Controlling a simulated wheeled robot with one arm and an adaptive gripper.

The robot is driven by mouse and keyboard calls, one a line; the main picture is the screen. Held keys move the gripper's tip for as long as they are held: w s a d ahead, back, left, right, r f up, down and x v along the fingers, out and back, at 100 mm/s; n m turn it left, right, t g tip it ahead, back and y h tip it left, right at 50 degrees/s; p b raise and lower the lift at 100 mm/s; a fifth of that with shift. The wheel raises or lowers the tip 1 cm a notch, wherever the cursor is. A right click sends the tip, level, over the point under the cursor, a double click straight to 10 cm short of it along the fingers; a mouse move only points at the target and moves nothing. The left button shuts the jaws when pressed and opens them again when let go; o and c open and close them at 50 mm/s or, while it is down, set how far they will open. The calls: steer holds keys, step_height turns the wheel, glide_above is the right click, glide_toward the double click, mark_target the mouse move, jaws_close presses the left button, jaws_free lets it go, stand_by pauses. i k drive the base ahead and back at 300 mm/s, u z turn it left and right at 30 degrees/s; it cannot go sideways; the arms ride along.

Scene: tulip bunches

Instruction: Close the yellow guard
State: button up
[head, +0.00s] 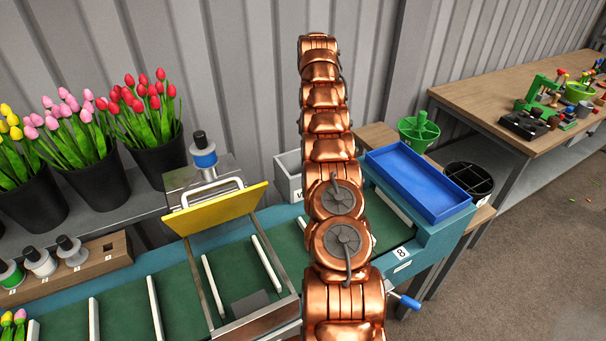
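The yellow guard (216,209) is a flat yellow panel with a pale handle (207,192) on its upper side. It is tilted up at the back of a metal frame (202,283) that stands over the green conveyor belt (178,296). The space under the panel is open to view, with a dark grey plate (250,302) on the belt inside the frame. My copper-coloured arm rises through the middle of the head view, just right of the frame. I cannot make out my gripper, so its state does not show.
Black buckets of red, pink and yellow tulips (148,104) stand at the back left. A wooden holder (66,268) with several spools is at the left. A blue tray (420,180) sits right of my arm.

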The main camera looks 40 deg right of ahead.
mark_target(188, 221)
steer(key=k, duration=1)
